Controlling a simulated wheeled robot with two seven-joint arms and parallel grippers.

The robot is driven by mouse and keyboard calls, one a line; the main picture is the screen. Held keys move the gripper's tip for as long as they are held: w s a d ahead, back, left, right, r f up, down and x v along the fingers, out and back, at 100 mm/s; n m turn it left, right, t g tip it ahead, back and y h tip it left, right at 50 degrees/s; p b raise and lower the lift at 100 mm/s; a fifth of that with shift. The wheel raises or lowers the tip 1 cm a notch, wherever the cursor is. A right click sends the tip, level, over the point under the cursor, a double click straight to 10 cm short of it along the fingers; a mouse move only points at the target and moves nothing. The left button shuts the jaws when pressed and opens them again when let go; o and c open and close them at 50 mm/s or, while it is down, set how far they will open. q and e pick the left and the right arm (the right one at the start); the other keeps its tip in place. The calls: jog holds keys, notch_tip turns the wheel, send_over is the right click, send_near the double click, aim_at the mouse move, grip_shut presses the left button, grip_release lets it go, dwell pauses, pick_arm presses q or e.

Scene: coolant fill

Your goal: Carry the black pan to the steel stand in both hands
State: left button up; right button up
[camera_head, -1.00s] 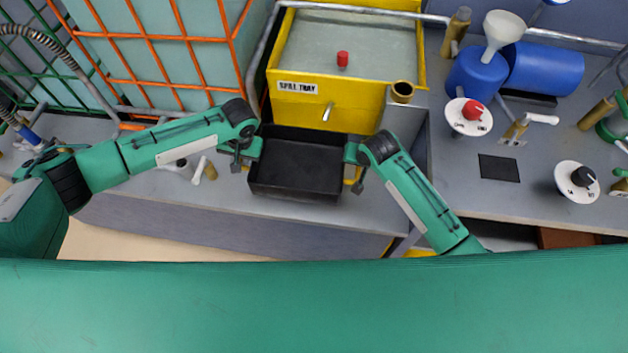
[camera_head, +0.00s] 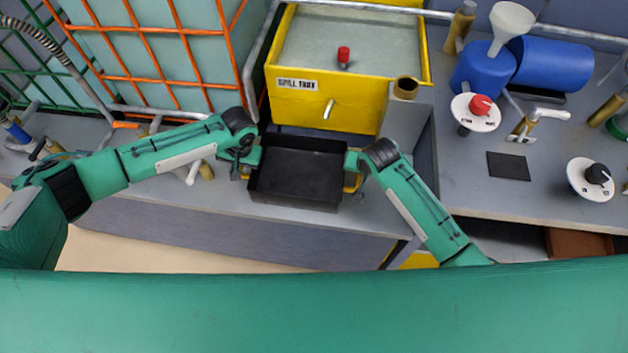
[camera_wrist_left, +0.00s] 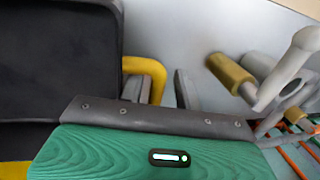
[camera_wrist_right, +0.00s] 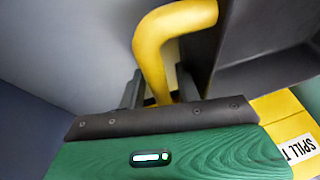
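The black pan (camera_head: 298,175) is a shallow empty tray in the middle of the head view, in front of the yellow spill tray. It has a yellow handle on each side. My left gripper (camera_head: 244,164) is at the pan's left handle; in the left wrist view the handle (camera_wrist_left: 156,78) lies between the fingers. My right gripper (camera_head: 356,171) is at the right handle; in the right wrist view the handle (camera_wrist_right: 152,60) passes between the fingers. The pan looks about level. Its underside is hidden. I cannot clearly pick out the steel stand.
The yellow spill tray (camera_head: 350,100) with a spout stands behind the pan. An orange-barred cage tank (camera_head: 165,55) is at the back left. A grey block (camera_head: 408,125) stands right of the spill tray. The right bench (camera_head: 540,180) holds blue containers, a funnel and valves.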

pick_arm(q)
jog(key=shift+d+r, duration=0.1)
pick_arm(e)
jog(key=shift+a, duration=0.1)
pick_arm(q)
jog(key=shift+d+r, duration=0.1)
jog(key=shift+r, duration=0.35)
pick_arm(e)
jog(key=shift+r, duration=0.15)
pick_arm(q)
jog(key=r, duration=0.4)
jog(key=d+r, duration=0.1)
jog(key=r, duration=0.1)
jog(key=shift+s+d+r, duration=0.1)
jog(key=shift+s+r, duration=0.05)
jog(key=shift+r, duration=0.25)
pick_arm(e)
jog(key=v, duration=1.2)
